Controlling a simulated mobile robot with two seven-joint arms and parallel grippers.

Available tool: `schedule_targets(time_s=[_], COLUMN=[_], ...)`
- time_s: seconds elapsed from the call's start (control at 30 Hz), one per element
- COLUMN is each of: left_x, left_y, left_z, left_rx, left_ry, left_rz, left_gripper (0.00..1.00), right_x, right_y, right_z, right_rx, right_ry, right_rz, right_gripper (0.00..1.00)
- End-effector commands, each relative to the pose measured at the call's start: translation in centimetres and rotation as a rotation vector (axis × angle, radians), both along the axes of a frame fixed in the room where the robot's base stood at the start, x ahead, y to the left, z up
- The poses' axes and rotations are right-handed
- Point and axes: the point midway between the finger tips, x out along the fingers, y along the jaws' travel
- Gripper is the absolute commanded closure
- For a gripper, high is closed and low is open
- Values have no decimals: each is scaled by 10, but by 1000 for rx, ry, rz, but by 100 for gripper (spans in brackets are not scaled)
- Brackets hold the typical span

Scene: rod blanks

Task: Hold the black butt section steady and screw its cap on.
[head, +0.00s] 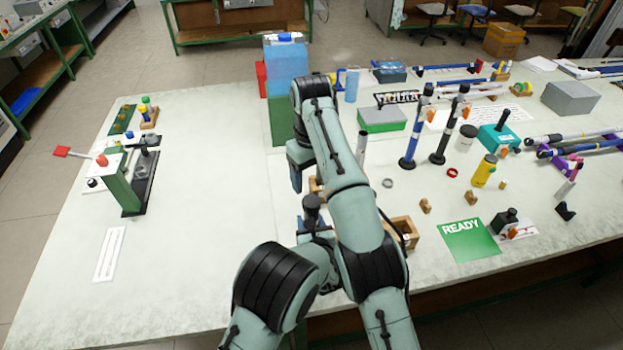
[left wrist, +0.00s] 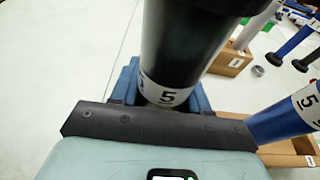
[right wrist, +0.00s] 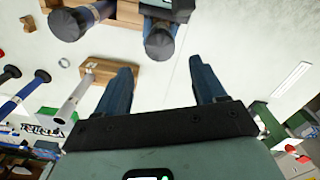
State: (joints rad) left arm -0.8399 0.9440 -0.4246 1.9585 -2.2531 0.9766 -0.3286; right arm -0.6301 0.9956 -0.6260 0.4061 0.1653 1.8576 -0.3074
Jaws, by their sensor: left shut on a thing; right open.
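The black butt section (left wrist: 185,45), marked 5, stands in the grip of my left gripper (left wrist: 165,92), which is shut on it. In the head view the section's dark, wider top (head: 312,202) shows above the left gripper; I cannot tell whether that top is a separate cap. It also shows at the top of the right wrist view (right wrist: 160,42). My right gripper (head: 297,185) is open, its fingers (right wrist: 162,68) apart with nothing between them, above and behind the section. I cannot single out a loose cap.
A green READY card (head: 468,240) lies right.

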Motion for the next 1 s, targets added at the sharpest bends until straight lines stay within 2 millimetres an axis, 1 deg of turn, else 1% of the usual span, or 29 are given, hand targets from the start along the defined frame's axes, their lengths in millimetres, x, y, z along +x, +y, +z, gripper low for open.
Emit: schedule_targets(time_s=[0.3,0.47,0.7,0.8,1.0], left_x=[0,0,0,0,0], left_y=[0,0,0,0,0], left_z=[0,0,0,0,0], left_rx=[0,0,0,0,0], left_ry=[-1,-1,-1,-1,-1], left_rz=[0,0,0,0,0], left_gripper=[100,100,100,100,100], right_x=[0,0,-1,-1,0], right_y=[0,1,0,0,0], right_z=[-1,-7,-28,-44,-69], right_rx=[0,0,0,-1,0], right_ry=[0,2,2,3,2], right_rz=[-1,0,-1,-1,0], right_gripper=[30,30,30,30,30])
